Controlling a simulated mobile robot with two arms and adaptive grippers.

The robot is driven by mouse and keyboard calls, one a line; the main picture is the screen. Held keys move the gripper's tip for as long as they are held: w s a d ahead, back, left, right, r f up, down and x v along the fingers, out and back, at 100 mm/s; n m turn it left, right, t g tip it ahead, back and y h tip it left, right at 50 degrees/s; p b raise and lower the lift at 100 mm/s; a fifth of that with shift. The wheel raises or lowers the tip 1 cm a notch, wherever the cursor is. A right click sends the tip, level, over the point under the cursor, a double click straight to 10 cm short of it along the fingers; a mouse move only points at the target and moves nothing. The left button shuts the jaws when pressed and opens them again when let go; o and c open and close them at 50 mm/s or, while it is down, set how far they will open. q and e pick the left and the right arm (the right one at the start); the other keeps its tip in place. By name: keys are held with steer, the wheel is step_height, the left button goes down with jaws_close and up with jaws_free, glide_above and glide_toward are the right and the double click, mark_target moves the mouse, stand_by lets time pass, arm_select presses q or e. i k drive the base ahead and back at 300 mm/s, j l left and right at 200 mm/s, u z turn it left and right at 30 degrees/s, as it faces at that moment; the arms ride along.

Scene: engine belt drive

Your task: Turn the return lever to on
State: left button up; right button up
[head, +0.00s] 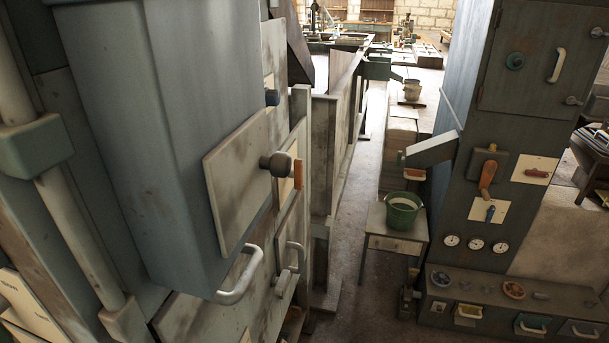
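No label readable here marks the return lever, so I cannot tell which lever it is. On the cabinet at the right, a large lever with an orange-brown handle (487,178) hangs below a dark mount. A small red-brown lever (537,173) lies roughly level on a cream plate beside it. A small blue lever (490,213) stands near upright on another cream plate below. On the left machine, an orange handle (298,174) shows edge-on beside a dark knob (277,163). Neither of my grippers is in view.
A green bucket (403,211) stands on a small table (377,240) beside the right cabinet (450,200). A grey chute (431,149) juts out above it. A narrow strip of floor (345,285) runs clear between the machines. A pale handle (241,277) sticks out at the left.

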mark_target(297, 174)
steer(key=l+u, duration=0.1)
steer(key=u, duration=0.4)
steer(key=i+l+u, duration=0.15)
steer(key=l+u, duration=0.25)
steer(key=l, duration=0.5)
steer(key=l+u, duration=0.45)
steer(key=l, duration=0.45)
